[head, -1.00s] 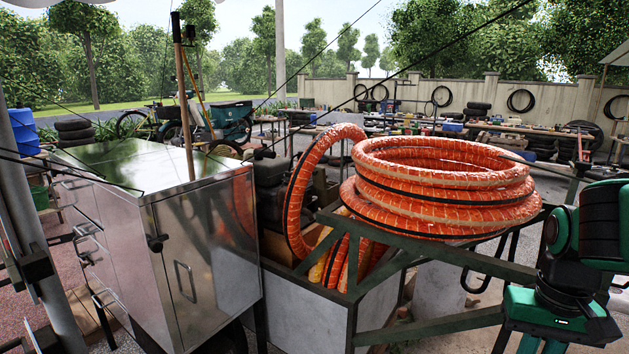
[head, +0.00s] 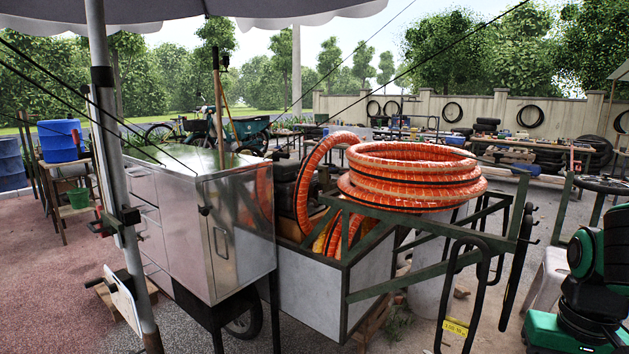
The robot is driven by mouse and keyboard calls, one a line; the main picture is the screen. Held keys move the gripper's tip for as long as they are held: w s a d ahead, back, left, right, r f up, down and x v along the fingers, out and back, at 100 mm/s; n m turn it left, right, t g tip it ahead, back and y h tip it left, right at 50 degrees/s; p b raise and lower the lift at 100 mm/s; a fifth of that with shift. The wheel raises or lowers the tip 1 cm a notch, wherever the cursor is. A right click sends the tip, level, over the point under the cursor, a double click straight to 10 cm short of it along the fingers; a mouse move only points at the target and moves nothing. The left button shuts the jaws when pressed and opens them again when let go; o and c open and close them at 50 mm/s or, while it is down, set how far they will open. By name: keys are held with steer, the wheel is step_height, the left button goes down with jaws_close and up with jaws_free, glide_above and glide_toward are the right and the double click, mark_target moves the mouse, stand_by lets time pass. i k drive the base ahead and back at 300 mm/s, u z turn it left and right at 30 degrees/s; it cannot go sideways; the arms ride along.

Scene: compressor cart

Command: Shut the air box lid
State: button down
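The compressor cart stands ahead of me in the head view. A shiny metal cabinet (head: 240,235) forms its left part, with a flat top and doors or drawers on its sides. Next to it is a grey open-topped box (head: 312,288) with orange hoses (head: 350,228) in it. I cannot tell which of these is the air box, and no raised lid is clearly seen. A green and black part of my arm shows at the lower right, apart from the cart. My gripper is not in view.
A large orange hose coil (head: 410,172) rests on the cart's green frame (head: 440,222). A parasol pole (head: 108,150) stands at the left front. A black handlebar (head: 465,290) juts out at the right front. Paved ground (head: 60,290) is open at the left.

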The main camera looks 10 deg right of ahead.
mark_target(324, 175)
steer(key=u, duration=0.7)
steer(key=i, duration=2)
steer(key=z, duration=0.45)
